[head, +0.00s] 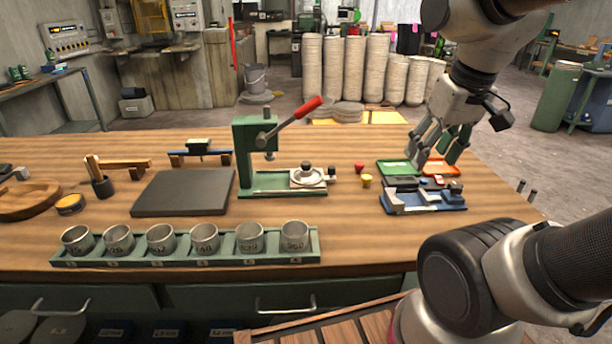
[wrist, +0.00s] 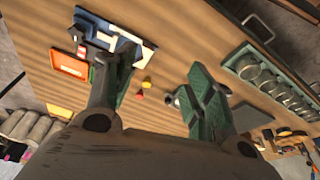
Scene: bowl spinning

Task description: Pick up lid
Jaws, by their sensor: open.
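A round pale metal piece with a dark knob (head: 308,177) sits on the green base of the lever press and looks like the lid; I cannot be sure that it is. In the wrist view a small grey part, perhaps the same piece (wrist: 173,101), shows beside a finger, mostly hidden. My gripper (head: 443,147) is open and empty, above the right part of the bench near the coloured trays. It is to the right of the round piece and apart from it. In the wrist view its two green-grey fingers (wrist: 160,92) are spread wide over the bench.
The green press with a red lever (head: 268,150) stands upright mid-bench. A blue fixture (head: 425,199), green tray (head: 396,167) and orange tray (head: 440,169) lie at the right. A rack of metal cups (head: 190,259) lines the front. Small red and yellow pieces (head: 366,180) lie between.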

